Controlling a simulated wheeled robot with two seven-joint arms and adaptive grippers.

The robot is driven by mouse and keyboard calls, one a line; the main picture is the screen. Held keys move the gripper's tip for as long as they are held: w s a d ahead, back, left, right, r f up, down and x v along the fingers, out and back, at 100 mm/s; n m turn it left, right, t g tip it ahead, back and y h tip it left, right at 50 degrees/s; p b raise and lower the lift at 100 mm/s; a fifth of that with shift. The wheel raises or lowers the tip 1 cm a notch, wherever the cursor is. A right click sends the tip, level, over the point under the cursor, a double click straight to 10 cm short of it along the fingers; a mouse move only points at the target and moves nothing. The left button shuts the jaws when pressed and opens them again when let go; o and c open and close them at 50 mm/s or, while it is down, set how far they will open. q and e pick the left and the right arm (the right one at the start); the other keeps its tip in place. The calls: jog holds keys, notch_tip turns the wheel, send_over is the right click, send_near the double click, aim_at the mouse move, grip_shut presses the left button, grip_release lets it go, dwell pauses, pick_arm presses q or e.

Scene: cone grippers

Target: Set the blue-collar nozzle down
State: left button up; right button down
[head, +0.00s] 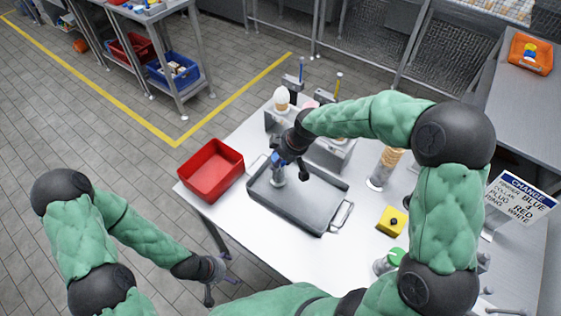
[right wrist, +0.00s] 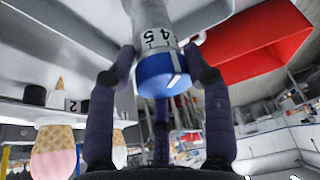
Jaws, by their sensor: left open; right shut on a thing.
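The blue-collar nozzle is a grey piece with a blue collar (head: 278,160); in the right wrist view its blue collar (right wrist: 160,76) and a label reading "45" show. My right gripper (head: 284,163) is shut on it, with fingers around the collar. The nozzle is upright at the left part of the grey metal tray (head: 315,215); I cannot tell whether its lower end touches the tray floor. My left gripper (head: 216,276) is open and empty, low in front of the table's left front edge.
A red bin (head: 211,169) stands left of the tray. A grey stand with cones is behind it. A yellow block (head: 391,221), a stack of cones (head: 386,164) and a green-topped container (head: 394,257) are to the right. A sign (head: 520,198) stands at the far right.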

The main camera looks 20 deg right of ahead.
jog(key=shift+f, duration=0.6)
jog(key=c, duration=0.5)
grip_release()
jog(key=shift+c, duration=0.2)
jog(key=shift+r, duration=0.35)
jog(key=p+v, duration=0.2)
jog(key=v, duration=0.9)
jog(key=shift+r+p, duration=0.25)
jog(key=shift+p, duration=0.1)
jog(key=shift+s+d, duration=0.1)
